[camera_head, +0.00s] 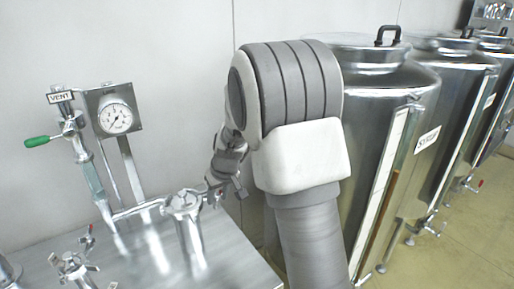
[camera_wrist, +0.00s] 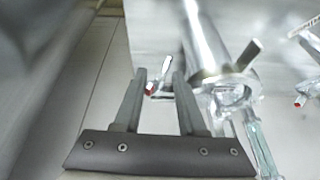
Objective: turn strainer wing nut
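The strainer is most likely the upright steel housing (camera_head: 187,230) on the metal bench, with a clamped round top. My gripper (camera_head: 222,190) is beside the top of this housing, on its right, partly hidden by my own wrist. In the wrist view my gripper (camera_wrist: 160,73) shows two separated fingers with nothing held between them. A shiny steel cylinder with a clamp rim (camera_wrist: 208,76) is to the right of the fingers. A dark bar (camera_wrist: 248,55) sticks up from that rim; it may be the wing nut. The fingers appear apart from it.
A pressure gauge (camera_head: 116,118), a VENT tag (camera_head: 60,97) and a green-handled valve (camera_head: 37,141) stand left of the housing. Small red-tipped fittings (camera_head: 75,268) are at the bench's front left. Large steel tanks (camera_head: 385,100) stand close on the right.

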